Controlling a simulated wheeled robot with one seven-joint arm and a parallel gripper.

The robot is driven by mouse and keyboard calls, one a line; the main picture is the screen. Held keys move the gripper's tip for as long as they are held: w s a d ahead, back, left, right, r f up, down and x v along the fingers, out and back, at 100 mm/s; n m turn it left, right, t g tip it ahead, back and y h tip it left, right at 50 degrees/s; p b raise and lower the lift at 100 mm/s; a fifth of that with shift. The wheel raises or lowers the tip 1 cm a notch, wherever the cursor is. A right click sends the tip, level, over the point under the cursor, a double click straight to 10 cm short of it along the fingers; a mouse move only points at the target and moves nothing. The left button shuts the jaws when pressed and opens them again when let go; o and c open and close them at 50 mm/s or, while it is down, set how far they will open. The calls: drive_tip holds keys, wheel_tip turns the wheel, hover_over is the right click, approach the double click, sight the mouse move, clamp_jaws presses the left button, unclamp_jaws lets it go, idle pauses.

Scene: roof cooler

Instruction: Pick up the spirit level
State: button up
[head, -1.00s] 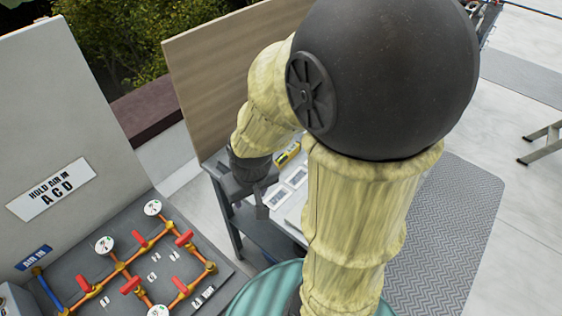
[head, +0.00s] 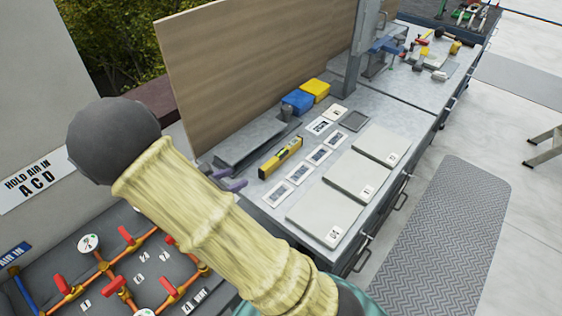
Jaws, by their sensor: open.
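The spirit level (head: 281,157) is a yellow bar with dark ends. It lies on the grey workbench (head: 375,104) in the head view, between a grey metal piece and a row of small framed cards. Only a small part of my gripper (head: 229,182) shows, left of the spirit level near the bench's left end, with purplish-grey fingers partly hidden behind my arm. The gripper is open and apart from the spirit level. I cannot tell its height above the bench.
Blue (head: 298,101) and yellow boxes (head: 316,90) stand behind the level. Flat grey panels (head: 324,213) lie along the bench's front. A wooden backboard (head: 255,70) rises behind. A pipe board with red valves (head: 125,235) is at lower left. The patterned floor mat (head: 450,220) is clear.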

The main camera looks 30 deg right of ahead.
drive_tip(key=shift+w, duration=0.1)
approach(272, 161)
drive_tip(key=x, duration=0.2)
drive_tip(key=p+x, duration=0.1)
drive_tip(key=x, duration=0.2)
drive_tip(key=shift+a+f, duration=0.15)
drive_tip(key=shift+f, duration=0.1)
idle(0.3)
drive_tip(key=x, duration=0.3)
drive_tip(key=p+x, duration=0.1)
drive_tip(key=x, duration=0.1)
drive_tip(key=shift+d+r, duration=0.2)
drive_tip(key=shift+d, duration=0.1)
drive_tip(key=shift+a, duration=0.1)
clamp_jaws()
